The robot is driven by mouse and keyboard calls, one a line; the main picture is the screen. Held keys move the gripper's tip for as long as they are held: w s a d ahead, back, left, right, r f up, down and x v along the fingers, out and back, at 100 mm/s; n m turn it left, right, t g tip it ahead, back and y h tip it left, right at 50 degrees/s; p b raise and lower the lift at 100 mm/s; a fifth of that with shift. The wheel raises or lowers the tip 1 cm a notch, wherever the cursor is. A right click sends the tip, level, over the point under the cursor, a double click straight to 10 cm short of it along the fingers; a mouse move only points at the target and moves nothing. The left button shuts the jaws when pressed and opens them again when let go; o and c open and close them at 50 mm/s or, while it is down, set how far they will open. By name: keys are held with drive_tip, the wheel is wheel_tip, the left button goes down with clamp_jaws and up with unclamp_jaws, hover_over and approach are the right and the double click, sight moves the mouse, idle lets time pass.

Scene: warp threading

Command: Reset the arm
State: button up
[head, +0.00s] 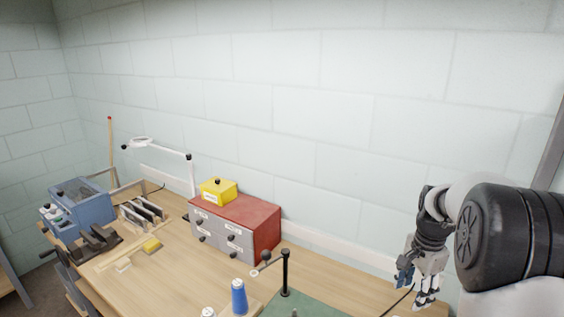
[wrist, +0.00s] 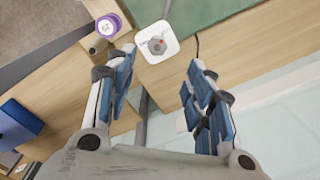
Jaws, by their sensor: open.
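My gripper (head: 416,285) hangs at the right of the head view, pointing down over the right end of the wooden table (head: 338,285). In the wrist view my gripper (wrist: 157,82) has its two blue-padded fingers spread wide apart. Nothing is between them. Beyond the fingertips, a white square device (wrist: 157,52) with a grey knob and a small red mark shows at the table edge, apart from the fingers. A purple-and-white spool (wrist: 108,24) is at its left.
A red-topped drawer cabinet (head: 238,216) carries a yellow box (head: 217,190). A blue thread cone (head: 239,297) and a black post (head: 285,272) stand near a green mat (head: 305,306). A blue machine (head: 80,205) and a white lamp (head: 191,175) are at left.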

drive_tip(key=s+a+r+n+t+b, duration=0.1)
drive_tip(key=s+a+r+n+b, duration=0.1)
drive_tip(key=s+a+r+n, duration=0.4)
drive_tip(key=s+a+r+n+t+b, duration=0.1)
drive_tip(key=s+a+n+b, duration=0.2)
drive_tip(key=a, duration=0.5)
drive_tip(key=s+a+f+n+t+b, duration=0.1)
drive_tip(key=s+a+f+n+b, duration=0.1)
drive_tip(key=s, duration=0.6)
drive_tip(key=s+a+f+n+t+b, duration=0.1)
drive_tip(key=s+a+f+n+b, duration=0.1)
drive_tip(key=s+a, duration=0.4)
drive_tip(key=shift+s+a+f+n+b, duration=0.35)
drive_tip(key=shift+s+f+n, duration=0.25)
drive_tip(key=shift+s+n, duration=0.7)
drive_tip(key=shift+w, duration=0.1)
